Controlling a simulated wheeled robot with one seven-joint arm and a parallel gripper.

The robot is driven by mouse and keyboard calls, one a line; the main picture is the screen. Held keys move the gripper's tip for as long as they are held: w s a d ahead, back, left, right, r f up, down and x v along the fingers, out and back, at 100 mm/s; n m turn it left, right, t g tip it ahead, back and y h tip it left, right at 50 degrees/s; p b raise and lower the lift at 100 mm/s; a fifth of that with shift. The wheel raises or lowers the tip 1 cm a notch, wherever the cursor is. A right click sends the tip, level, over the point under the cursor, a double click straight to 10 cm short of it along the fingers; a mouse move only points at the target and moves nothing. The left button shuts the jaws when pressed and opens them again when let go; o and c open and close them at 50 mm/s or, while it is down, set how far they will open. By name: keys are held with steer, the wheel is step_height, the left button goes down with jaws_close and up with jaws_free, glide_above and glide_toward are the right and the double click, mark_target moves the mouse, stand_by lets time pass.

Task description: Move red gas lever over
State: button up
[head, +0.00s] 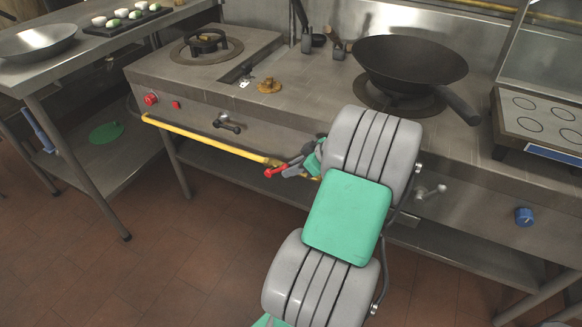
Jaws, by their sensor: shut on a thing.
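The red gas lever (275,172) is at the right end of the yellow gas pipe (205,139), along the front of the steel stove counter. Its red tip points left and slightly down. My gripper (298,167) is at the lever, shut on it just right of the red tip. My grey and green arm hides much of the gripper and the pipe beyond it.
A black wok (410,62) sits on the right burner, its handle reaching over the counter's front edge. Red knobs (151,99), a metal tap handle (228,122) and a blue knob (524,216) stick out of the front panel. The floor at left is clear.

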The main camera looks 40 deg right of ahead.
steer(key=shift+s+d+f+b, duration=0.25)
steer(key=shift+s+f, duration=0.25)
steer(key=shift+f, duration=0.35)
steer(key=shift+s+a+f+b, duration=0.1)
steer(key=shift+s+f+b, duration=0.05)
steer(key=shift+f+b, duration=0.45)
steer(key=shift+s+f+b, duration=0.15)
steer(key=shift+f+b, duration=0.2)
steer(key=shift+f, duration=0.3)
jaws_close()
steer(key=shift+s+d+f+b, duration=0.35)
steer(key=shift+d+f+b, duration=0.1)
steer(key=shift+f+b, duration=0.3)
steer(key=shift+o, duration=0.7)
jaws_free()
steer(key=shift+a, duration=0.1)
steer(key=o, duration=0.4)
steer(key=shift+w+a+f, duration=0.1)
steer(key=shift+c, duration=0.2)
